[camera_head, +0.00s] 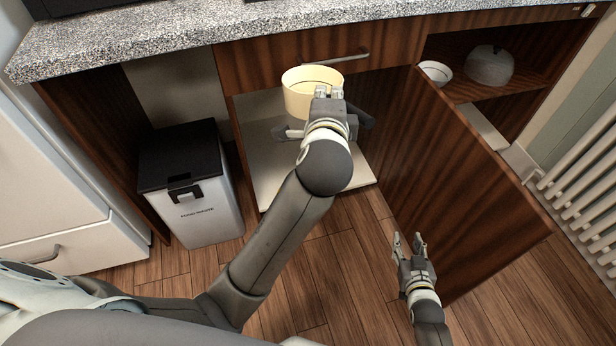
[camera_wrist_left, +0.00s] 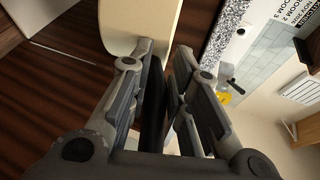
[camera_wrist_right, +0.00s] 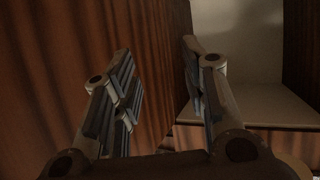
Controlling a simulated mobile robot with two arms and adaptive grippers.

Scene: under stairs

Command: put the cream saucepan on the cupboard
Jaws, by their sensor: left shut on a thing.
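The cream saucepan (camera_head: 298,98) is a round pale-yellow pan, held upright in front of the drawer under the counter. My left gripper (camera_head: 326,92) is shut on it, and its dark handle shows at the gripper. In the left wrist view the cream side of the saucepan (camera_wrist_left: 135,22) fills the top and the dark handle lies between the fingers. The cupboard (camera_head: 262,165) stands open below, with a pale bare floor panel. My right gripper (camera_head: 409,240) is open and empty, low in front of the open wooden door; it also shows in the right wrist view (camera_wrist_right: 158,75).
The open cupboard door (camera_head: 480,190) juts out at the right. A food waste bin (camera_head: 190,185) stands to the left. A speckled counter (camera_head: 190,35) runs above. A white bowl (camera_head: 436,71) and a grey domed item (camera_head: 489,65) sit on a shelf at right, near a radiator (camera_head: 590,170).

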